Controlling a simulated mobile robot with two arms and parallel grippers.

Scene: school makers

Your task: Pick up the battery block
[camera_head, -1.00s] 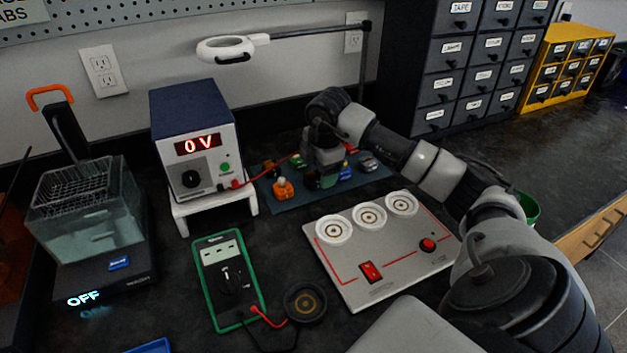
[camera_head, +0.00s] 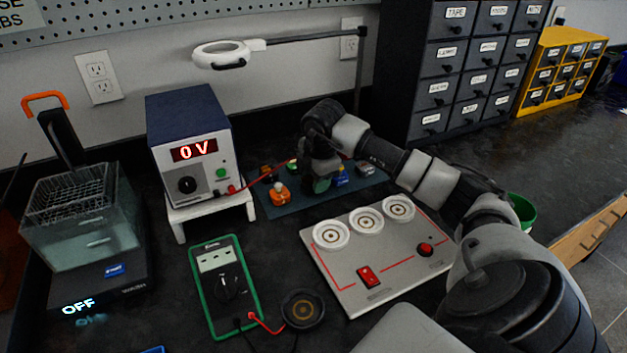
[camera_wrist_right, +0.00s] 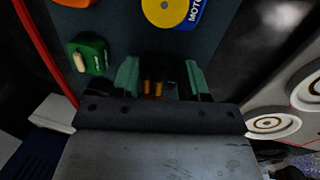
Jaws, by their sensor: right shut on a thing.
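My right gripper (camera_head: 319,182) is down over the dark blue mat (camera_head: 290,209) at the back of the bench. In the right wrist view, its green fingers (camera_wrist_right: 160,78) are shut on a dark block with two copper-coloured bars, which looks like the battery block (camera_wrist_right: 153,89). The block is mostly shadowed, and in the head view the gripper hides it. I cannot tell whether it is clear of the mat. My left gripper is not in view.
Beside the gripper on the mat are an orange piece (camera_head: 278,194), a blue motor block (camera_head: 341,177) and a green block (camera_wrist_right: 90,55). A grey panel with three white sockets (camera_head: 350,282) lies in front. A power supply (camera_head: 190,150) stands left, with a red lead near the gripper.

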